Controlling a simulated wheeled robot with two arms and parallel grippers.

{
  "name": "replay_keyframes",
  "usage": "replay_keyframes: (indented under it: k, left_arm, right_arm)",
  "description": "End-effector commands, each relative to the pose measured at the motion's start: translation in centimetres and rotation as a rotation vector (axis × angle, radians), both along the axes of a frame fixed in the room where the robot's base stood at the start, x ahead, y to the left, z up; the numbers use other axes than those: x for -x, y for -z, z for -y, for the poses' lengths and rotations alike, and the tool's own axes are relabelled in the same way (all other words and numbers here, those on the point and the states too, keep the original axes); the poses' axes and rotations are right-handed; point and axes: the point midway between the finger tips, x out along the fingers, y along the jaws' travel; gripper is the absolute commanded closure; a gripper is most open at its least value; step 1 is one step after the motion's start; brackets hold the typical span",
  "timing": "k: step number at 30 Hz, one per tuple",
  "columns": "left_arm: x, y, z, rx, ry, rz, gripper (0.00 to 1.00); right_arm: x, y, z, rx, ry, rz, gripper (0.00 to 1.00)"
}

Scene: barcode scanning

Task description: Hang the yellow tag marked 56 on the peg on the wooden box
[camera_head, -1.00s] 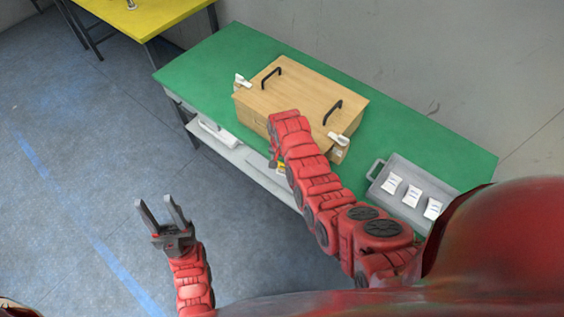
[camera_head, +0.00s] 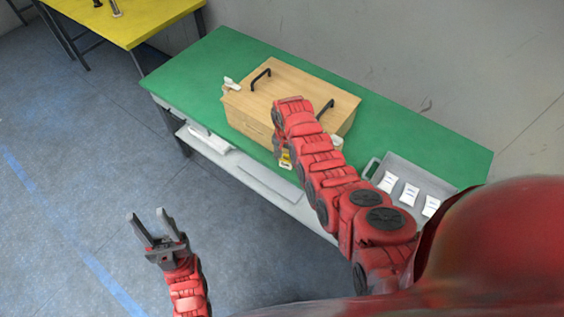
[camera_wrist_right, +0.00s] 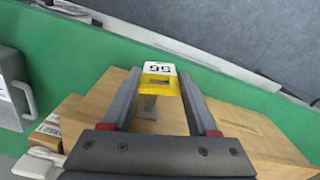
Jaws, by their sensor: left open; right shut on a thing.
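The wooden box (camera_head: 262,105) with two black handles sits on the green table; it also fills the lower part of the right wrist view (camera_wrist_right: 240,130). The yellow tag (camera_wrist_right: 160,80), with a white top marked 56, is held between the fingertips of my right gripper (camera_wrist_right: 158,88), in front of the box. In the head view a small part of the tag (camera_head: 286,158) shows below my right arm, whose gripper is mostly hidden there. I cannot make out the peg clearly. My left gripper (camera_head: 158,232) is open and empty, over the floor away from the table.
The green table (camera_head: 195,75) has a grey tray (camera_head: 425,176) with white packets at its right end. A white clip-like piece (camera_head: 231,84) sits at the box's left corner. A lower shelf (camera_head: 250,176) holds flat items. A yellow table (camera_head: 135,18) stands at upper left.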

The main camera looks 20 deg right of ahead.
Motion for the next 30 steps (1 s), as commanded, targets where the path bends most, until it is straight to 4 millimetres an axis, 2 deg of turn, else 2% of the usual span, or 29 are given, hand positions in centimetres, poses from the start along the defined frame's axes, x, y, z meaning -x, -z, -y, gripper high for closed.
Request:
replay_keyframes:
  k: [15,30]
  left_arm:
    - [0.0,3.4,0.0,0.000,0.000,0.000,0.53]
    - [0.0,4.2,0.0,0.000,0.000,0.000,0.53]
  right_arm:
    - [-1.7,0.9,2.2,0.000,0.001,0.001,0.93]
    - [-2.1,0.9,2.6,0.000,0.001,0.002,0.93]
